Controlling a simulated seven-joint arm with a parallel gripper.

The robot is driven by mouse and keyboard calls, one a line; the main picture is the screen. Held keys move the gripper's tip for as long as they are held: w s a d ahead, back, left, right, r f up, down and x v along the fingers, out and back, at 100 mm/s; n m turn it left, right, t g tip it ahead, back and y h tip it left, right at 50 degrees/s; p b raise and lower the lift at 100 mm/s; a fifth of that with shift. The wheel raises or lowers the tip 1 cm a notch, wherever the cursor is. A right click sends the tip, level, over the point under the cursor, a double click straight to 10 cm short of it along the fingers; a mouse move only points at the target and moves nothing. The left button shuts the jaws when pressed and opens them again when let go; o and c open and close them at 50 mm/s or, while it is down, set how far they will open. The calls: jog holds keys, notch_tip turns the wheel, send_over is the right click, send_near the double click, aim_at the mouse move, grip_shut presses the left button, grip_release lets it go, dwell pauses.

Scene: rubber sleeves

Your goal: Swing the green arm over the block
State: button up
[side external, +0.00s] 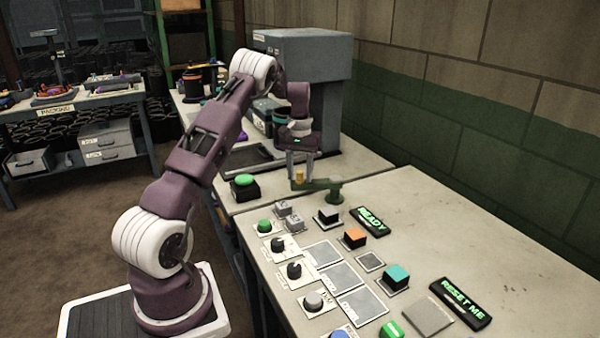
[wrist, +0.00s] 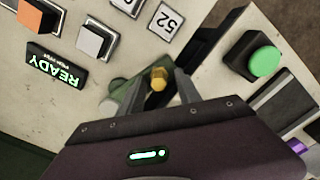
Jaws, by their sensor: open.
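The green arm (side external: 318,185) is a flat bar on a green post (side external: 335,191), with a yellow knob (side external: 299,177) standing at its left end. My gripper (side external: 300,170) points down over the knob, open, with its fingers on either side of it. In the wrist view the yellow knob (wrist: 158,79) shows between the fingertips (wrist: 160,84), and the green arm (wrist: 127,97) is partly hidden behind a finger. Several dark-based blocks stand on the panel: one grey-topped (side external: 328,214), one orange (side external: 354,235) and one teal (side external: 396,275). I cannot tell which one the task means.
A lit READY sign (side external: 370,220) stands right of the post. A green push button (side external: 244,182) is left of my gripper. Knobs and square plates cover the panel front. A grey machine (side external: 310,85) stands behind.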

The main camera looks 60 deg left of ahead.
grip_shut()
dwell(1.4)
